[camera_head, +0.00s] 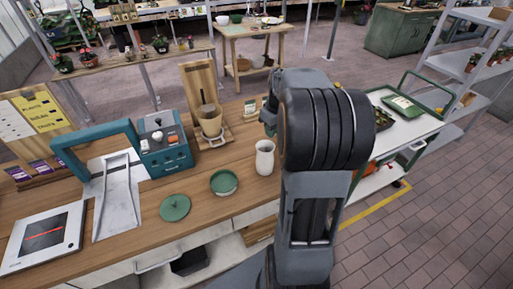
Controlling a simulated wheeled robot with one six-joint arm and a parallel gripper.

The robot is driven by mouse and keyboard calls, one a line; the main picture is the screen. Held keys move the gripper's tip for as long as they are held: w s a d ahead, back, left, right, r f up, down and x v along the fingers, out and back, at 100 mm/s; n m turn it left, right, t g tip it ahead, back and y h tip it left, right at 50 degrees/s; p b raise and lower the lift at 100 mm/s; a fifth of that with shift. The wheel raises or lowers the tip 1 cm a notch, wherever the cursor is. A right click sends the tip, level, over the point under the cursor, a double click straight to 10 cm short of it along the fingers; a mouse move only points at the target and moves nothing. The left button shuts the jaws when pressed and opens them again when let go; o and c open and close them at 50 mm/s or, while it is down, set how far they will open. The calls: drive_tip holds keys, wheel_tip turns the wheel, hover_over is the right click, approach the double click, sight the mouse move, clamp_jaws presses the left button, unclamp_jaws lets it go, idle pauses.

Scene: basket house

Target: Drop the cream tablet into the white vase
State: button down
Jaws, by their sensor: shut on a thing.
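The white vase (264,160) stands upright near the front right edge of the wooden bench. My gripper (269,121) points down just above and slightly behind the vase mouth, mostly hidden by my dark arm. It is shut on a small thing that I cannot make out. No cream tablet shows clearly on the bench, so the held thing appears to be it.
A green bowl (224,183) and a round green lid (175,208) lie left of the vase. A wooden stand with a cone dripper (211,122) and a teal machine (163,148) stand behind. A cart (407,129) is at right.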

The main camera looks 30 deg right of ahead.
drive_tip(key=shift+w+f, duration=0.3)
drive_tip(key=shift+w, duration=0.05)
wheel_tip(320, 180, down, 5)
drive_tip(key=b, duration=0.4)
drive_tip(key=shift+f, duration=0.2)
drive_tip(key=c, duration=0.9)
unclamp_jaws()
drive_tip(key=shift+r, duration=0.15)
wheel_tip(320, 180, up, 14)
drive_tip(key=s+b, duration=0.1)
drive_tip(key=shift+s+f, duration=0.25)
drive_tip(key=shift+s, duration=0.15)
drive_tip(key=shift+d, duration=0.1)
